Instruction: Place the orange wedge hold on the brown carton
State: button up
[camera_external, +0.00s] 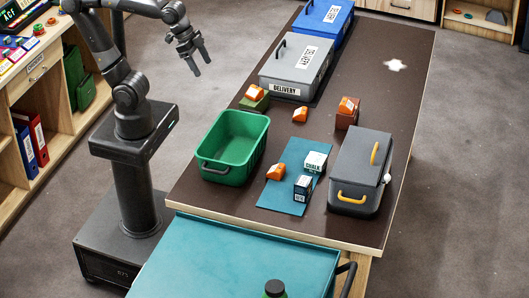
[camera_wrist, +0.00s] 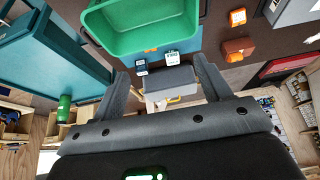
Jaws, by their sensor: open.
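Several orange wedge holds show in the external view. One (camera_external: 300,115) lies on the bare table, one (camera_external: 276,172) on the blue mat, one (camera_external: 254,90) on a green box (camera_external: 254,104). Another (camera_external: 349,103) sits on top of the brown carton (camera_external: 346,120), right of the table's middle. The wrist view shows a reddish-brown block (camera_wrist: 239,46), seemingly the carton, and an orange wedge (camera_wrist: 237,17) near it. My gripper (camera_external: 198,63) is open and empty, raised left of the table, well apart from the holds. Its fingers also show in the wrist view (camera_wrist: 163,80).
A green tub (camera_external: 233,150) stands at the table's left edge. A grey toolbox (camera_external: 361,170) stands at right, a grey delivery case (camera_external: 296,68) and blue case (camera_external: 326,20) at the back. Two chalk boxes (camera_external: 315,162) (camera_external: 303,188) stand on the mat (camera_external: 280,198).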

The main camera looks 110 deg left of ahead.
jog(key=s+d+f, duration=0.1)
jog(key=s+f, duration=0.3)
jog(key=s, duration=0.1)
